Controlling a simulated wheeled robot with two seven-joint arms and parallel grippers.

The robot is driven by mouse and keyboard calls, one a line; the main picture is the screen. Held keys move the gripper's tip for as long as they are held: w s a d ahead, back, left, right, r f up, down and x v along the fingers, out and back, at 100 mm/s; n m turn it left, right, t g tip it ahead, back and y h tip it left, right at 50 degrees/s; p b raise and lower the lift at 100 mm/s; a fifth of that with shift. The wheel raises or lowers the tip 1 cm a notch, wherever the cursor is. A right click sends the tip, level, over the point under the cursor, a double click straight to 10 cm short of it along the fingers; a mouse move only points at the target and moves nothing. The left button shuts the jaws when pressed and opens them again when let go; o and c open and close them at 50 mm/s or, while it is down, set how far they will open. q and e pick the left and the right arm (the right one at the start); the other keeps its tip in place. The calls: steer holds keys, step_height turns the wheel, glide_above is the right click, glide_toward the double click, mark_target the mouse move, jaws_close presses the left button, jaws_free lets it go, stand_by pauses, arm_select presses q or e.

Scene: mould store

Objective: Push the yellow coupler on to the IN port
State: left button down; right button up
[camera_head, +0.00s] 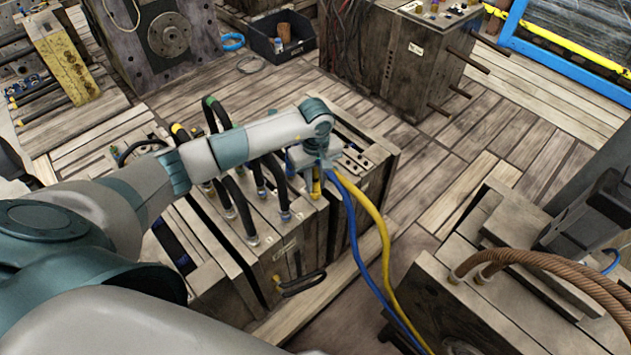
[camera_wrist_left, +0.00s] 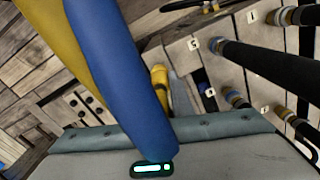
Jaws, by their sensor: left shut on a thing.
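My left gripper (camera_head: 318,168) is over the top of the wooden-looking mould block (camera_head: 300,250), near its right end. It is shut on the yellow coupler (camera_head: 316,186), which shows just below the gripper. In the left wrist view the yellow coupler (camera_wrist_left: 160,80) is partly hidden behind the blue hose (camera_wrist_left: 118,75) and beside a grey finger. The yellow hose (camera_head: 377,225) and the blue hose (camera_head: 352,235) run from the gripper down to the right. I cannot make out the IN port or whether the coupler touches it. My right gripper is out of view.
Several black hoses (camera_head: 242,205) with metal fittings stand on the block left of the gripper. A mould with brown hoses (camera_head: 540,262) is at lower right. A black bin (camera_head: 280,38) and another mould (camera_head: 400,60) stand behind.

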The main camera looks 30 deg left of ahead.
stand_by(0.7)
arm_select(q)
steer(key=c, duration=1.5)
jaws_free()
steer(key=shift+f, duration=0.1)
steer(key=shift+o, duration=0.2)
step_height(320, 180, up, 18)
steer(key=b, duration=0.2)
steer(key=shift+f+b, duration=0.25)
steer(key=shift+b, duration=0.05)
